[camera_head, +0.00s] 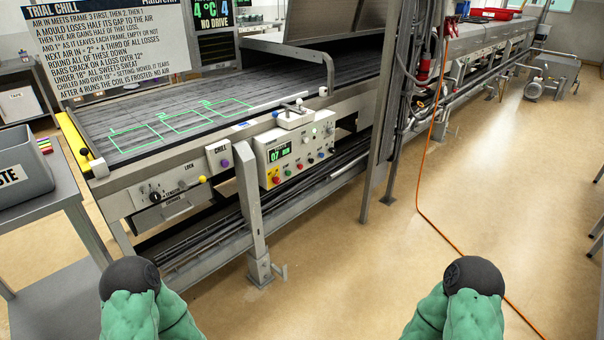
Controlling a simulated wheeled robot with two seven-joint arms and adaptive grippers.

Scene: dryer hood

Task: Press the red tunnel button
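A pale control box (293,149) with a green lit display (279,153) is on the front of the conveyor machine. A small red button (276,180) shows low on its left side, with several small coloured buttons in a row rising to its right. I cannot read which button is labelled tunnel. The ends of my two green arms show at the bottom edge as dark round caps, well in front of the machine and apart from it. Neither gripper's fingers can be seen.
A metal leg (250,205) stands below. A grey bin (20,165) is on a side table at left. An orange cable (417,180) crosses the open floor at right.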

